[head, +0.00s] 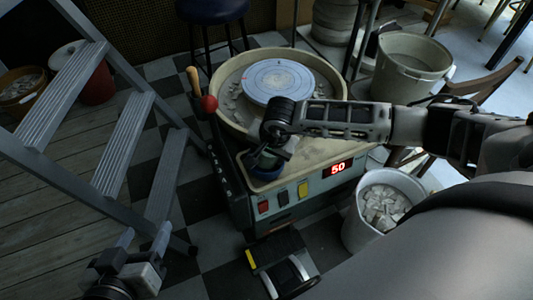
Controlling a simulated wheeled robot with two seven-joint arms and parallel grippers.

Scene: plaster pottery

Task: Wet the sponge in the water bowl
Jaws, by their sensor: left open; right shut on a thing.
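My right gripper (272,152) reaches in from the right and points down, just over the bowl. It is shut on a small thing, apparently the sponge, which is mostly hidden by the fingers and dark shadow. I cannot tell whether it touches the water. My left gripper (144,239) is open and empty at the lower left, low in front of the stepladder and well apart from the bowl.
The pottery wheel's splash pan (232,117) with its pale wheel head (278,80) lies behind my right gripper. A stepladder (120,140) fills the left. A bucket of scraps (384,207) stands right, and a foot pedal (283,265) below.

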